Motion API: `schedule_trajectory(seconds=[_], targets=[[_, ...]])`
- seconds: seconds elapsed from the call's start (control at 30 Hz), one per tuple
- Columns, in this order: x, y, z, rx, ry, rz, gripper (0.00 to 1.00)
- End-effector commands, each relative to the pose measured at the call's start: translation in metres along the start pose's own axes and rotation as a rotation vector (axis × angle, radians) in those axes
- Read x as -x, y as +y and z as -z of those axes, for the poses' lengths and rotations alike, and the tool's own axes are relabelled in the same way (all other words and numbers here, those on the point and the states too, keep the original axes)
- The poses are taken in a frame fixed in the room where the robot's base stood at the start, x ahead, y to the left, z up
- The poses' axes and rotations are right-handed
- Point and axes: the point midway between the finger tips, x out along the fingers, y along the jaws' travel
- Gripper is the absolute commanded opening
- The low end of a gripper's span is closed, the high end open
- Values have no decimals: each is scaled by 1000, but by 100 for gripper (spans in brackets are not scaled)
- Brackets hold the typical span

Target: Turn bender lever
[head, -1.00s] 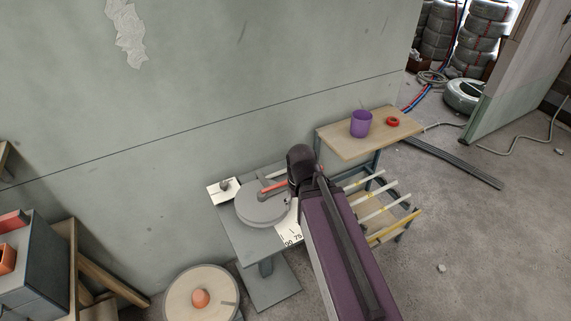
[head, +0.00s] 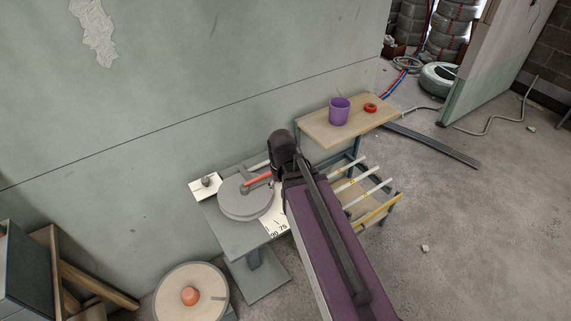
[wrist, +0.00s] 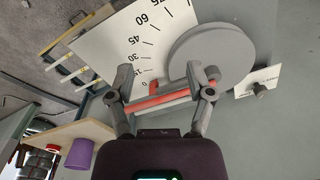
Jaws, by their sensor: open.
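The bender has a round grey disc (head: 245,198) on a grey stand. The disc also shows in the wrist view (wrist: 212,58), beside a white angle scale (wrist: 128,45). The lever has an orange-red handle (head: 258,181) pointing right from the disc, toward the end of my arm. In the wrist view the handle (wrist: 150,102) lies crosswise between the two fingers of my gripper (wrist: 165,82), near the low end of the scale. The fingers are apart, one near each end of the handle. Contact cannot be told. In the head view my arm hides the gripper.
A small wooden table (head: 318,130) with a purple cup (head: 339,111) and a red ring (head: 370,107) stands right of the bender. Pale and yellow rods (head: 377,212) lie on a rack below. A reel (head: 190,294) stands front left.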

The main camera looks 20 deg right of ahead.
Motion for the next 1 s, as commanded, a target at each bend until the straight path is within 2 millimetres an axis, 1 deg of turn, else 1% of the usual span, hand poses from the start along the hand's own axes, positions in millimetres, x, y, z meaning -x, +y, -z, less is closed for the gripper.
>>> schedule_trajectory(seconds=[0.03, 0.17, 0.4, 0.5, 0.6, 0.7, 0.8, 1.0], targets=[[1, 2, 15, -52, 6, 5, 68], [3, 11, 49, -231, 29, 21, 68], [8, 36, 119, -625, 69, 69, 68], [10, 48, 147, -788, 83, 92, 68], [11, 59, 170, -930, 93, 116, 68], [13, 68, 187, -1041, 99, 135, 68], [13, 74, 197, -1112, 103, 147, 68], [14, 78, 202, -1158, 105, 155, 68]])
